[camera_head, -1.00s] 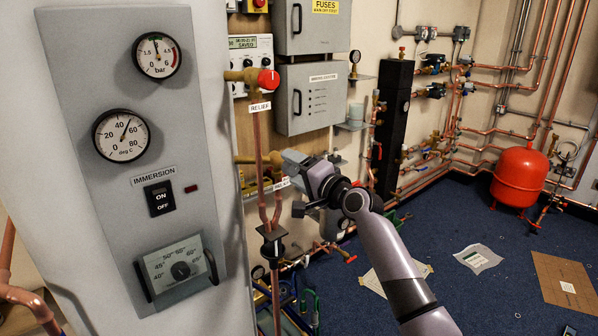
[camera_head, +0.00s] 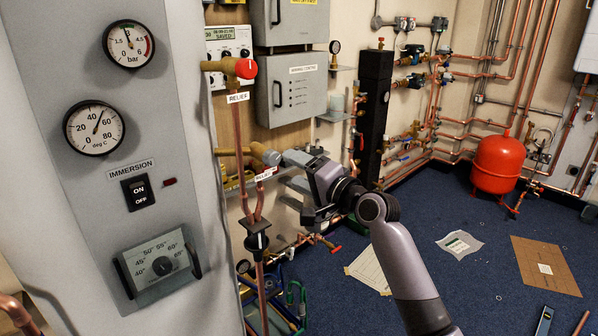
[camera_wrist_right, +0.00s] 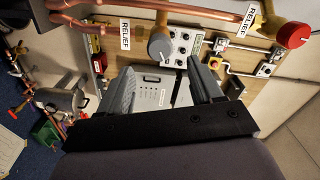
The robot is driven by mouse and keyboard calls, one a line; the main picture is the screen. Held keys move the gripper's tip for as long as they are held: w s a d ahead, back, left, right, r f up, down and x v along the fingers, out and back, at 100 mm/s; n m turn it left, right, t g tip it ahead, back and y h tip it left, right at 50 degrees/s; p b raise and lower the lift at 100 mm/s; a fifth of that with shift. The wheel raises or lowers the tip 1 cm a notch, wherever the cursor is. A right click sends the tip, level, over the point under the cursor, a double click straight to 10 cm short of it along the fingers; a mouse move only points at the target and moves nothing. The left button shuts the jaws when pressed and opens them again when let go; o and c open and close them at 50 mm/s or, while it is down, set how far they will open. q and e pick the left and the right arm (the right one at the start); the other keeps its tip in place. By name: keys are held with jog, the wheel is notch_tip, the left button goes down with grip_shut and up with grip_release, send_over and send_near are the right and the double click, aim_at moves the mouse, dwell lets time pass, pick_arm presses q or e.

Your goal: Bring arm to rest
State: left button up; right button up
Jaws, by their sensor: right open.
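My right gripper (camera_head: 288,180) is open and empty, beside the copper relief pipes. In the right wrist view its two spread fingers (camera_wrist_right: 165,78) frame a grey box behind them. A grey valve knob (camera_head: 271,158) on a brass fitting is close by its fingers; the knob shows beyond the fingertips in the wrist view (camera_wrist_right: 161,45), apart from them. My right arm (camera_head: 405,260) reaches in from the lower right, bent at the wrist. A red relief knob (camera_head: 246,68) is above and to the left. My left gripper is out of view.
The grey gauge panel (camera_head: 95,190) fills the left side. Vertical copper relief pipes (camera_head: 240,150) stand close to the gripper. A black column (camera_head: 374,110) and wall pipework stand behind.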

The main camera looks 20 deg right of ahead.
jog(key=s+f+n+g+h, duration=0.2)
jog(key=s+f, duration=0.3)
jog(key=f, duration=0.8)
jog(key=s+a+f+n+g+h, duration=0.1)
jog(key=s+f+n, duration=0.4)
jog(key=s+f, duration=0.6)
jog(key=s+a+f+n+g+h, duration=0.1)
jog(key=s+a+f+n+g, duration=0.2)
jog(key=s+f, duration=0.8)
jog(key=s+n, duration=0.2)
jog(key=s, duration=0.4)
jog(key=shift+s+n, duration=0.2)
jog(key=shift+n, duration=0.2)
